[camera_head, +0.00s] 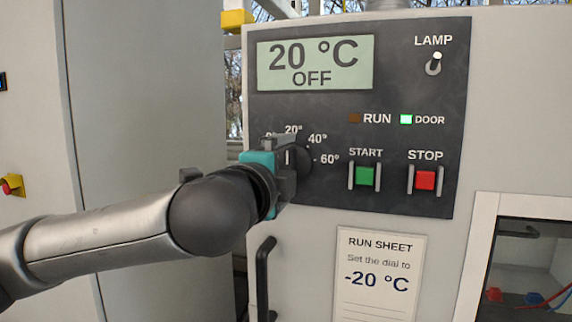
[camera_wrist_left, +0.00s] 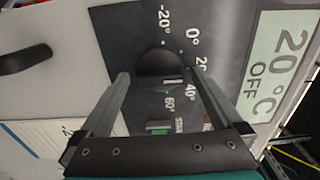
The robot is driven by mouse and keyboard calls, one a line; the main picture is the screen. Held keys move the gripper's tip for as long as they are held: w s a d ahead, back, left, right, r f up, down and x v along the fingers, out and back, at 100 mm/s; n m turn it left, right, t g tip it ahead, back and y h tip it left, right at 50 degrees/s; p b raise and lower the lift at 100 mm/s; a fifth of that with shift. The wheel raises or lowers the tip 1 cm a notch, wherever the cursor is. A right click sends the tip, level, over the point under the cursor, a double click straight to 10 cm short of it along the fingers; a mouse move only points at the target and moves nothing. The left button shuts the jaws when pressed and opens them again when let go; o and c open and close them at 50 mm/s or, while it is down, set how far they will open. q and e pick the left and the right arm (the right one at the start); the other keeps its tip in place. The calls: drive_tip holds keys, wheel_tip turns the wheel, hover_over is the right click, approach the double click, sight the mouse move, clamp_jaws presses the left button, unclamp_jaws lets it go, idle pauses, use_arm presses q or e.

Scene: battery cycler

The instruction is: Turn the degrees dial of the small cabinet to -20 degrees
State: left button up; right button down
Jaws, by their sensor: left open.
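The black degrees dial (camera_head: 306,160) sits on the dark panel of the cabinet, partly hidden by my left gripper (camera_head: 287,158). The dial also shows in the left wrist view (camera_wrist_left: 158,66), with marks from -20° to 60° around it. The display (camera_head: 315,64) reads 20 °C and OFF. In the left wrist view, my left gripper (camera_wrist_left: 159,76) is open, its fingers spread to either side of the dial. I cannot tell whether they touch it. My right gripper is not in view.
A green START button (camera_head: 365,176) and red STOP button (camera_head: 425,180) lie right of the dial. A lamp switch (camera_head: 434,64) is above. A run sheet (camera_head: 381,272) reading -20 °C hangs below, beside a black door handle (camera_head: 264,280). The DOOR light (camera_head: 406,119) is lit.

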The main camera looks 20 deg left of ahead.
use_arm(q)
drive_tip(key=c, duration=1.4)
drive_tip(key=shift+f+n, duration=0.1)
drive_tip(key=shift+n, duration=0.3)
drive_tip(key=n+b, duration=0.2)
drive_tip(key=n, duration=0.9)
drive_tip(key=shift+b, duration=0.4)
drive_tip(key=shift+n+p, duration=0.35)
drive_tip(key=shift+n, duration=1.65)
